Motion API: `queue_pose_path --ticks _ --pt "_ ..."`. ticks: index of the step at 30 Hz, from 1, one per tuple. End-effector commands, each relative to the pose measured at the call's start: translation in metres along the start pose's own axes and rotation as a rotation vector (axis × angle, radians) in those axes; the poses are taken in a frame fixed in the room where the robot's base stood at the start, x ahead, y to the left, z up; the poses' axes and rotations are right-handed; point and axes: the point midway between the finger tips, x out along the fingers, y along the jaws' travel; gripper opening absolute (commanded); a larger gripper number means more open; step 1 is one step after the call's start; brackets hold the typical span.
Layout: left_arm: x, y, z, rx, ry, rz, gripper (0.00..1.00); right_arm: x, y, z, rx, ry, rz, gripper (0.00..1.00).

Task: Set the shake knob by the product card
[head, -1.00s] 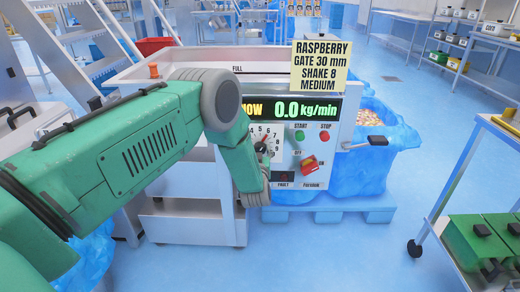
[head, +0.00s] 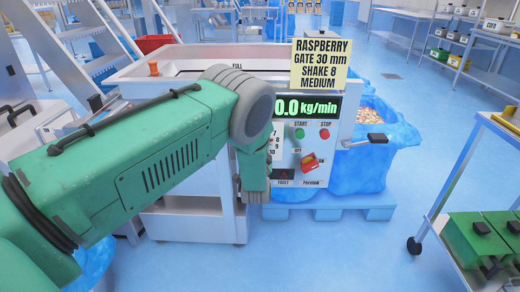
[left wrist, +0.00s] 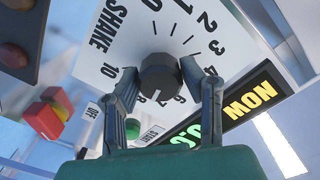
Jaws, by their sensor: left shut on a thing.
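The product card (head: 319,64) stands on top of the control panel in the head view and reads RASPBERRY, GATE 30 mm, SHAKE 8, MEDIUM. The dark round shake knob (left wrist: 160,76) is at the middle of the white SHAKE dial (left wrist: 150,30) in the left wrist view. My left gripper (left wrist: 160,80) is shut on the knob, one finger on each side. The knob's pale mark points down in that view, towards the 7 side of the scale; the exact number is partly hidden. In the head view my left arm covers the knob. My right gripper is in neither view.
The panel has a green START button (head: 300,133), a red STOP button (head: 324,133) and a red-and-yellow switch (head: 309,162) beside the dial. The display (head: 308,107) shows 0.0 kg/min. A blue-lined bin (head: 385,160) stands to the right.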

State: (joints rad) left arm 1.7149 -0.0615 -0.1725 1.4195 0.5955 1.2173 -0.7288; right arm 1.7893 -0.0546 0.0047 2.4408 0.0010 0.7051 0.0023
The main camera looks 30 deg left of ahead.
Motion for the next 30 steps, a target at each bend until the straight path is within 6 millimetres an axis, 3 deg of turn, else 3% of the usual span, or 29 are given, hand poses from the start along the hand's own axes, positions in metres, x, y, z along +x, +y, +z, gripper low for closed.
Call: queue_pose_path --ticks 1,21,22,23,30 --pt "-0.0041 0.0058 0.0066 0.021 -0.013 0.014 0.07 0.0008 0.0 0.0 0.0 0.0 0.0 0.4" --pt "-0.0044 0.0059 0.0066 0.073 -0.016 0.015 0.07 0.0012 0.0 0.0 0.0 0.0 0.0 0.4" --pt "-0.0044 0.0059 0.0066 0.073 -0.016 0.015 0.46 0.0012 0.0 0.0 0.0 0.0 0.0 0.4" --pt "-0.0042 0.0057 0.0064 0.072 -0.015 0.015 0.56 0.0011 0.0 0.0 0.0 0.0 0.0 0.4" --pt "-0.0026 0.002 0.0028 0.07 -0.008 0.007 0.56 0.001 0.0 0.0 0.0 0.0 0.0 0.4"
